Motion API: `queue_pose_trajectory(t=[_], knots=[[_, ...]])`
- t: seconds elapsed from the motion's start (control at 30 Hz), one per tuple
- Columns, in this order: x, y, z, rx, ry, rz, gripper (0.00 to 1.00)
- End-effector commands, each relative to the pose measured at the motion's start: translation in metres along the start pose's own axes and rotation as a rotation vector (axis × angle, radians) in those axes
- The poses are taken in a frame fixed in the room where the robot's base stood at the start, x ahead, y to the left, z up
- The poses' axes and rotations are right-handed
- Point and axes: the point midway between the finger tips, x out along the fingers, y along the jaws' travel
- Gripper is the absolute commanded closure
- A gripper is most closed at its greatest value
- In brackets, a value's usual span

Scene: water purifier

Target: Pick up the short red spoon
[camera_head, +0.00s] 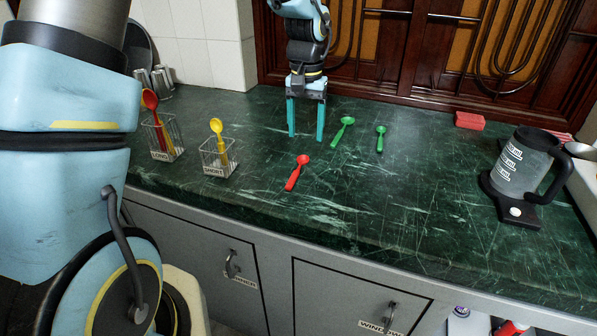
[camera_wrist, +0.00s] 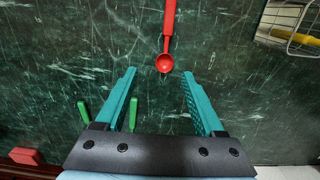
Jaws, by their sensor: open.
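The short red spoon (camera_head: 297,173) lies alone on the green marble counter, in front of my gripper in the head view. It also shows in the wrist view (camera_wrist: 168,30), its bowl lying just beyond the fingertips and its handle running to the top edge. My gripper (camera_head: 305,136) points down with its two teal fingers apart and nothing between them. In the wrist view the open fingers (camera_wrist: 158,70) straddle bare counter, roughly in line with the spoon. Whether the fingertips touch the counter I cannot tell.
Two green spoons (camera_head: 343,132) (camera_head: 380,138) lie right of my gripper. A wire basket marked LONG (camera_head: 163,140) holds a red and a yellow spoon; one marked SHORT (camera_head: 219,158) holds a yellow spoon. A red block (camera_head: 469,121) and a kettle-like jug (camera_head: 523,162) stand right.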

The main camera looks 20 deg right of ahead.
Motion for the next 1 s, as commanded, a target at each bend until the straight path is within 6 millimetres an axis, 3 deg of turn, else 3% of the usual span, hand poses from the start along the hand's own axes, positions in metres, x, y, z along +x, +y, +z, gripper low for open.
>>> queue_pose_trajectory(t=[0.1,0.37,0.63,0.93,1.0], knots=[[0.017,-0.001,0.001,0.000,-0.004,0.000,0.29],[0.036,-0.003,0.002,-0.003,-0.003,0.000,0.29],[0.074,-0.007,0.003,-0.001,-0.002,-0.001,0.29],[0.080,-0.007,0.002,-0.002,0.002,-0.001,0.29],[0.080,-0.007,0.002,-0.002,0.002,-0.001,0.36]])
